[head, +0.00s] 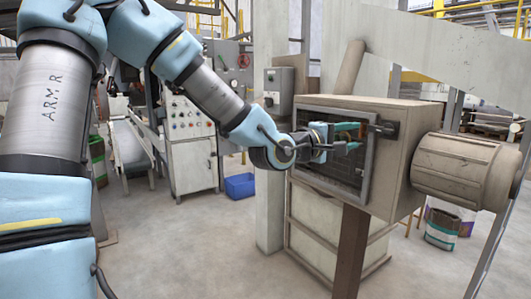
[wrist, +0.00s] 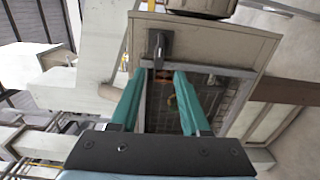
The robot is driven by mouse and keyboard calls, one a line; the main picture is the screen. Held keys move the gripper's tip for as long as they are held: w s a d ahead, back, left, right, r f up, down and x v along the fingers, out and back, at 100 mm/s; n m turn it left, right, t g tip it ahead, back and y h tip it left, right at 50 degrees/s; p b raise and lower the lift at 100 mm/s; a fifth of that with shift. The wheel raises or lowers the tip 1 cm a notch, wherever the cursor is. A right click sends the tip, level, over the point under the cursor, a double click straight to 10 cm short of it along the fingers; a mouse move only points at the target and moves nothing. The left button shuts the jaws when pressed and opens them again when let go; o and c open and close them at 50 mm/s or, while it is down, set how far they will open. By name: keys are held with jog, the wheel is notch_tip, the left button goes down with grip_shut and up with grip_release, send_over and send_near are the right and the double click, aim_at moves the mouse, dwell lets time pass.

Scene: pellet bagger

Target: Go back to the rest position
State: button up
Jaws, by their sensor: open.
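My gripper (head: 357,137) has two teal fingers, spread apart with nothing between them. In the head view it is at the framed opening of a beige machine box (head: 400,150), near a dark latch handle (head: 384,129) on the box's edge. I cannot tell whether the fingertips are just outside the opening or slightly inside. In the wrist view the open gripper (wrist: 160,75) points at the same box (wrist: 225,42), with the black handle (wrist: 157,45) just beyond the fingertips. A dark grid shows inside the opening.
A ribbed motor drum (head: 465,170) sticks out right of the box. A pale column (head: 270,210) stands left of it, below a grey switch box (head: 279,90). A control cabinet (head: 190,150) and blue bin (head: 240,185) stand farther back.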

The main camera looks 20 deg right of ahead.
jog(key=shift+f, duration=0.1)
jog(key=w+a+f+m+t+y, duration=0.1)
jog(key=w+a+f+y, duration=0.25)
jog(key=f, duration=0.25)
jog(key=w+a+f+m+y, duration=0.1)
jog(key=w+a+f+y, duration=0.1)
jog(key=a+f, duration=0.35)
jog(key=w+a+f+m+y, duration=0.1)
jog(key=w+a+f+y, duration=0.2)
jog(key=a, duration=0.5)
jog(key=a+f+m+y, duration=0.1)
jog(key=a+f+y, duration=0.35)
jog(key=a, duration=0.35)
jog(key=s+a+g+y, duration=0.2)
jog(key=s+a, duration=0.2)
jog(key=a, duration=0.7)
jog(key=s+a+f+g+y, duration=0.1)
jog(key=s+a, duration=0.4)
jog(key=a, duration=0.6)
jog(key=shift+f+g+y, duration=0.25)
jog(key=shift+g+y, duration=0.25)
jog(key=shift+y, duration=0.1)
